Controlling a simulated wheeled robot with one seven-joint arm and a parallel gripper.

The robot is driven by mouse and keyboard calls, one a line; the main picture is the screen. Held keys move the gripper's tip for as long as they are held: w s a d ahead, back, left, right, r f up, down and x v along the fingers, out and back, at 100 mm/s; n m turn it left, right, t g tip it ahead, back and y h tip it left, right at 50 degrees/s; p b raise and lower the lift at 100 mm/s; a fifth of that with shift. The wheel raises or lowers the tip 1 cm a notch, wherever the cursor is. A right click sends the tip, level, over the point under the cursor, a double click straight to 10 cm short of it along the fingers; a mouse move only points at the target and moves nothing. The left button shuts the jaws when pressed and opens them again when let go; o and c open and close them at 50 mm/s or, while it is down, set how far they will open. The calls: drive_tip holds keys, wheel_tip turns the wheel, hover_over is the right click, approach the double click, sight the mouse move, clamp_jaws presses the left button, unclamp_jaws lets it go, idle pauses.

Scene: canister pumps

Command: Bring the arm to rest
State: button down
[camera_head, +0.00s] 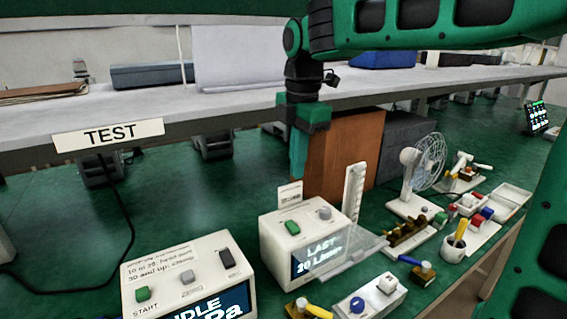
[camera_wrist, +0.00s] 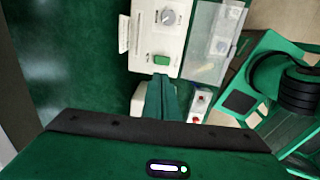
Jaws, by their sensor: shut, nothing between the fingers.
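My arm reaches in from the upper right of the head view, and my gripper (camera_head: 299,172) hangs down from it over the green bench. Its fingers are closed together with nothing between them. I cannot tell the exact gap between fingertips and box.
A second white box with an "IDLE" screen (camera_head: 190,275) stands at the front left. A brown block (camera_head: 345,155) stands just behind my gripper. A grey shelf (camera_head: 230,105) crosses behind.

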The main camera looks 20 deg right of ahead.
drive_tip(key=s+d+f+m, duration=0.4)
drive_tip(key=s+d+m, duration=0.1)
drive_tip(key=d+m, duration=0.25)
drive_tip(key=s+d+f+m, duration=0.3)
drive_tip(key=s+d+m, duration=0.3)
drive_tip(key=d, duration=0.2)
drive_tip(key=s+d+f+m, duration=0.2)
drive_tip(key=s+f+m, duration=0.2)
drive_tip(key=s+m, duration=0.3)
drive_tip(key=s+d+f+m, duration=0.3)
drive_tip(key=s+f+m, duration=0.2)
drive_tip(key=s+m, duration=0.2)
drive_tip(key=shift+s+d+g, duration=0.35)
drive_tip(key=shift+s+g, duration=0.05)
drive_tip(key=shift+s, duration=0.25)
drive_tip(key=shift+w+f, duration=0.2)
drive_tip(key=shift+w, duration=0.45)
